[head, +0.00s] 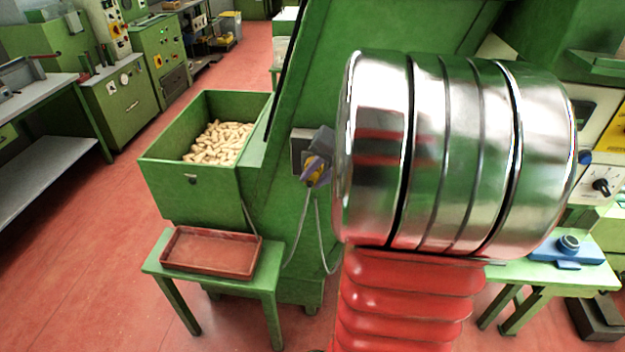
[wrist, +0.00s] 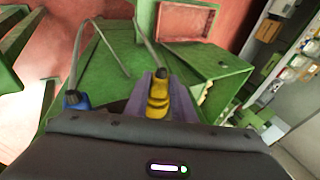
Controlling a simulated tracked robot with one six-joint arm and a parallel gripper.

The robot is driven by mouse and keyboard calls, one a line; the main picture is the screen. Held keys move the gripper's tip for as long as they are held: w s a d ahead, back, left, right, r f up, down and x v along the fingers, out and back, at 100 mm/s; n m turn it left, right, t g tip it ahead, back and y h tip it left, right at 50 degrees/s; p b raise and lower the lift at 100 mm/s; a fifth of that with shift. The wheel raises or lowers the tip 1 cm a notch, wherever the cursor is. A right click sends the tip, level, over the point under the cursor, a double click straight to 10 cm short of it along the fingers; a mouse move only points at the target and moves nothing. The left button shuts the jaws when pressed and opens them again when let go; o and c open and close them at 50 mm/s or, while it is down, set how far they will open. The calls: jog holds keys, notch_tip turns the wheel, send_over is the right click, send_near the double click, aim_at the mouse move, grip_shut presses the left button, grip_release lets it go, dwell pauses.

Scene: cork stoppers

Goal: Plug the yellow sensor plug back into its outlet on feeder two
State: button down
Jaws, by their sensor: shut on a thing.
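The yellow sensor plug (wrist: 158,100) is between the purple fingers of my gripper (wrist: 160,108) in the wrist view. Its dark end points away from the wrist, and a grey cable runs near it. In the head view my gripper (head: 318,172) is small, shut on the yellow plug (head: 313,168), beside the green machine's side. A grey plate (head: 299,146) on that side, possibly the outlet, is just left of my gripper and partly hidden by it. I cannot tell whether the plug touches it. No outlet opening shows in either view.
A green bin (head: 165,177) of corks (head: 220,143) stands left of the machine. A red tray (head: 210,252) lies on a low green table (head: 268,268). A blue plug-like part (wrist: 76,100) with a cable is left of my gripper. My arm hides much of the machine.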

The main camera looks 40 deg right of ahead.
jog(key=shift+w+d, duration=0.2)
jog(key=shift+d, duration=0.1)
dwell(0.4)
jog(key=c, duration=1.4)
grip_release()
jog(key=v, duration=1.3)
jog(key=shift+s+r, duration=0.25)
